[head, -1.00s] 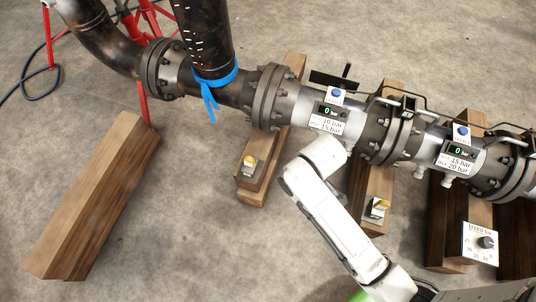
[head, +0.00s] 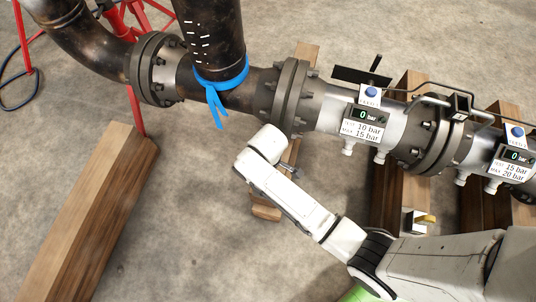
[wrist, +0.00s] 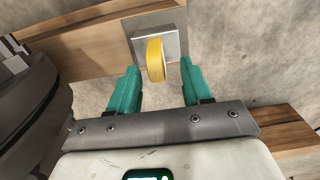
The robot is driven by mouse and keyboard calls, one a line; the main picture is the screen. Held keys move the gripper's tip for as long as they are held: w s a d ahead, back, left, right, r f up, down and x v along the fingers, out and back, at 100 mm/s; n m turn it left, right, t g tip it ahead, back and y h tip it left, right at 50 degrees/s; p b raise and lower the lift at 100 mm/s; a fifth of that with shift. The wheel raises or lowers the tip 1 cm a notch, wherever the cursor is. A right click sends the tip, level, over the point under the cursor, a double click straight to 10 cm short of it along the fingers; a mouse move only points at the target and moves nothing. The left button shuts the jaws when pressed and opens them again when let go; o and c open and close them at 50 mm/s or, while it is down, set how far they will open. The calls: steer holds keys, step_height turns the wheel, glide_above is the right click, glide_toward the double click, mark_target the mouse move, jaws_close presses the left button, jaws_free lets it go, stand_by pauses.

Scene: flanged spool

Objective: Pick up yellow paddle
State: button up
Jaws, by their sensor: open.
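The yellow paddle (wrist: 155,60) stands out from a square metal plate (wrist: 172,40) on a wooden beam, in the upper middle of the wrist view. My gripper (wrist: 160,74) is open, with its two teal fingers on either side of the paddle's lower end. There is a small gap to the left finger and a wider one to the right. No grip on the paddle shows.
A flanged pipe (head: 330,105) with pressure displays runs across the wooden supports. A dark round part (wrist: 30,95) is close on the left in the wrist view. A blue strap (head: 216,95) hangs from the upright pipe. A loose timber (head: 95,210) lies left on the concrete floor.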

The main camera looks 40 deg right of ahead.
steer(key=f+b, duration=0.1)
steer(key=f, duration=0.1)
steer(key=f+b, duration=0.1)
steer(key=f, duration=0.1)
steer(key=shift+w+d+f, duration=0.15)
steer(key=shift+w+f, duration=0.05)
steer(key=shift+f, duration=0.2)
steer(key=shift+c, duration=0.4)
jaws_close()
